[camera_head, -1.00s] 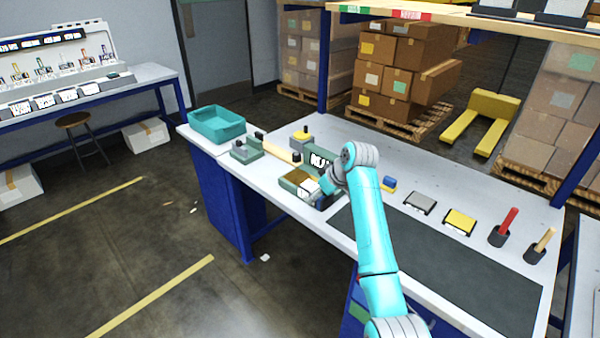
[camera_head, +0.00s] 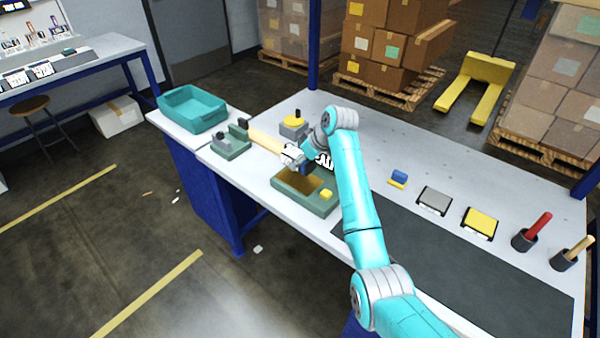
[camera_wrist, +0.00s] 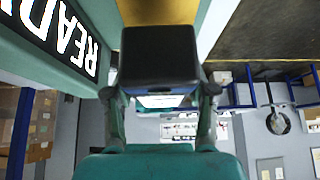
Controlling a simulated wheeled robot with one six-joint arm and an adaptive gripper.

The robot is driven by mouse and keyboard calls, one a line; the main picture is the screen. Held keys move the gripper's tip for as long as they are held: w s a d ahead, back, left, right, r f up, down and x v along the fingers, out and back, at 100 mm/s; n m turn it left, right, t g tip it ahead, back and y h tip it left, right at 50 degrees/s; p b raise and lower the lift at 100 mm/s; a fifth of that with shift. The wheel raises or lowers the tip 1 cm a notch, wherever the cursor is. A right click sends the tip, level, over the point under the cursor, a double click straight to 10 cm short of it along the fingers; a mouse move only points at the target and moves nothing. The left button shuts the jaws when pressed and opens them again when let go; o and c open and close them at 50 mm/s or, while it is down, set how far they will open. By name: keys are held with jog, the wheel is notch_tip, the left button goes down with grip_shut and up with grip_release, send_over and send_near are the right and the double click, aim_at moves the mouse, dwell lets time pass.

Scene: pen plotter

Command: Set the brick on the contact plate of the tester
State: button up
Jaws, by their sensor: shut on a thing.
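The tester (camera_head: 331,205) is a green box on the bench with a gold contact plate (camera_head: 293,183) in its top and a display reading READY (camera_wrist: 65,35). In the wrist view the gold plate (camera_wrist: 160,12) shows just beyond a dark, nearly black brick (camera_wrist: 158,62). My gripper (camera_wrist: 158,90) is shut on this brick, one finger on each side. In the head view my gripper (camera_head: 304,166) is over the rear part of the plate, and the brick is mostly hidden there. I cannot tell whether the brick touches the plate.
A yellow button (camera_head: 326,194) is on the tester's front right corner. A yellow-topped block (camera_head: 294,124) stands behind, a green fixture (camera_head: 231,146) and a teal bin (camera_head: 192,108) to the left. A blue-and-yellow piece (camera_head: 398,178), grey pad (camera_head: 434,200) and yellow pad (camera_head: 480,222) lie right.

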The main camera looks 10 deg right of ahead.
aim_at(312, 163)
jog(key=shift+f, duration=2.85)
jog(key=shift+f, duration=0.1)
jog(key=o, duration=1.4)
jog(key=shift+o, duration=0.2)
jog(key=v, duration=1.2)
